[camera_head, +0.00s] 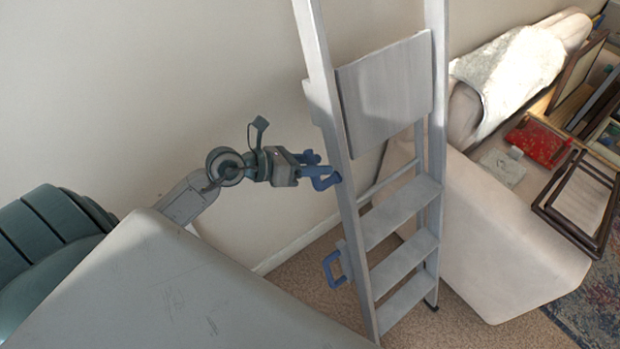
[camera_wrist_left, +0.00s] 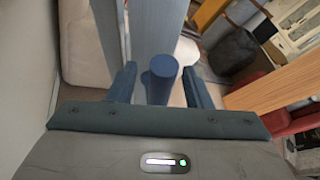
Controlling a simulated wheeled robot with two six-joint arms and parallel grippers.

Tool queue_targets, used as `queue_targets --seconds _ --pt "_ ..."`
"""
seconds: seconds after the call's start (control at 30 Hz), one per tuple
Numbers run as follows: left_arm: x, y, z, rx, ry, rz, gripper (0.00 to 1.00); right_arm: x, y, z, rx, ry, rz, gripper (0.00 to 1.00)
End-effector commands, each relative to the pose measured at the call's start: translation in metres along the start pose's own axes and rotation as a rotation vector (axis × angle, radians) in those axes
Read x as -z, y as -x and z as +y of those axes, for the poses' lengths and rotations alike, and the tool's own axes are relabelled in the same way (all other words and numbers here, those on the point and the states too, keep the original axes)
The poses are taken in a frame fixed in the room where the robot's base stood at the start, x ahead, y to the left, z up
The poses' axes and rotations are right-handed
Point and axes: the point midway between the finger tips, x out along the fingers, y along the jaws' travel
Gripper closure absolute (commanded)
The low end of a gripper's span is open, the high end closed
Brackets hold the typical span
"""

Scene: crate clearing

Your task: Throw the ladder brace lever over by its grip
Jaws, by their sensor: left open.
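The grey ladder (camera_head: 405,210) stands upright against the wall. My left gripper (camera_head: 318,168) is beside its left rail, with its blue fingers reaching toward the rail. In the left wrist view the two fingers (camera_wrist_left: 160,88) are spread. A blue round-ended cylinder (camera_wrist_left: 162,72), which looks like the lever's grip, stands between them with a gap on each side. In the head view the fingers and blue parts at the rail overlap, so I cannot separate the grip clearly. A blue loop handle (camera_head: 333,269) sits lower on the same rail. My right gripper is not in view.
A pale sofa-like block (camera_head: 500,235) stands right of the ladder. Dark frames (camera_head: 578,200) and a red tray (camera_head: 538,142) lie on it or near it. The carpet (camera_head: 305,277) shows below the ladder. A bare wall (camera_head: 200,60) is behind my arm.

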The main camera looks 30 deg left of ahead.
Motion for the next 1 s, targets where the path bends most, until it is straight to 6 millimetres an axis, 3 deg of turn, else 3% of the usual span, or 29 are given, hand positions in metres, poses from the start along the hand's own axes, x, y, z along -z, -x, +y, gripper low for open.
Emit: queue_targets --seconds 0.43,1.0 --pt "-0.001 0.053 -0.001 0.000 -0.001 0.005 0.55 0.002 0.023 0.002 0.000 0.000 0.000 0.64" --pt "-0.001 0.057 0.000 0.000 0.000 0.000 0.55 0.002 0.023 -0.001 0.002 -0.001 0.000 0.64"
